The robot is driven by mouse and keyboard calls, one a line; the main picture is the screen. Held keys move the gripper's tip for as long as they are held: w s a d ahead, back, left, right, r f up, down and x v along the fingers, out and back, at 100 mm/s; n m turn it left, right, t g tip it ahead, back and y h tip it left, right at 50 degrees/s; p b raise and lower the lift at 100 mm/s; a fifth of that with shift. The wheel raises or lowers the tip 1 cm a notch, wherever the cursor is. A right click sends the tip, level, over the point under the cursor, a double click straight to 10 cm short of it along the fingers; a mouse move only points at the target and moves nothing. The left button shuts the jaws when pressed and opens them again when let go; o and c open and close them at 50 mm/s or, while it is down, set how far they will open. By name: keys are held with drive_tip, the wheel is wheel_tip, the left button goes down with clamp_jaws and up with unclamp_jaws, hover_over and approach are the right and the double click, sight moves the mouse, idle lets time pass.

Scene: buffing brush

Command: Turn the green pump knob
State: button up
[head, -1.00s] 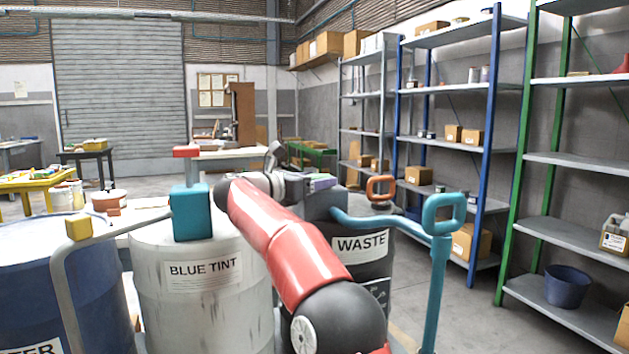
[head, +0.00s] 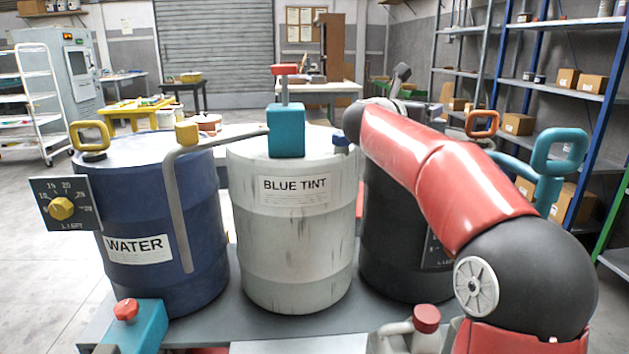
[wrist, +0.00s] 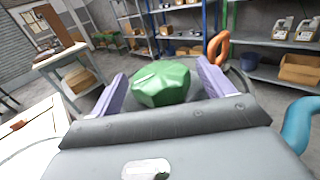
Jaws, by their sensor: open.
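The green knob (wrist: 162,84) shows in the wrist view as a faceted green block. My gripper (wrist: 161,78) is open, with one purple finger on each side of the knob. Whether the fingers touch it I cannot tell. In the head view my red arm reaches over the dark drum (head: 395,240) on the right, and the knob is hidden behind the arm.
A white BLUE TINT drum (head: 290,245) and a blue WATER drum (head: 165,270) stand to the left. An orange handle (head: 482,124) and a teal handle (head: 560,150) rise at the right. A red-capped container (head: 425,325) stands in front.

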drive_tip(key=n+t+y, duration=0.1)
drive_tip(key=y, duration=0.1)
drive_tip(key=n+t+y, duration=0.1)
drive_tip(key=n+y, duration=0.1)
drive_tip(key=n+t+y, duration=0.1)
drive_tip(key=t+y, duration=0.1)
drive_tip(key=shift+s+d+n+b, duration=0.2)
drive_tip(key=shift+d+n+b, duration=0.1)
drive_tip(key=shift+d+n, duration=0.1)
drive_tip(key=n+y, duration=0.2)
drive_tip(key=y, duration=0.1)
drive_tip(key=shift+d+t, duration=0.1)
drive_tip(key=shift+t, duration=0.3)
drive_tip(key=shift+y, duration=0.5)
drive_tip(key=shift+n+y, duration=0.5)
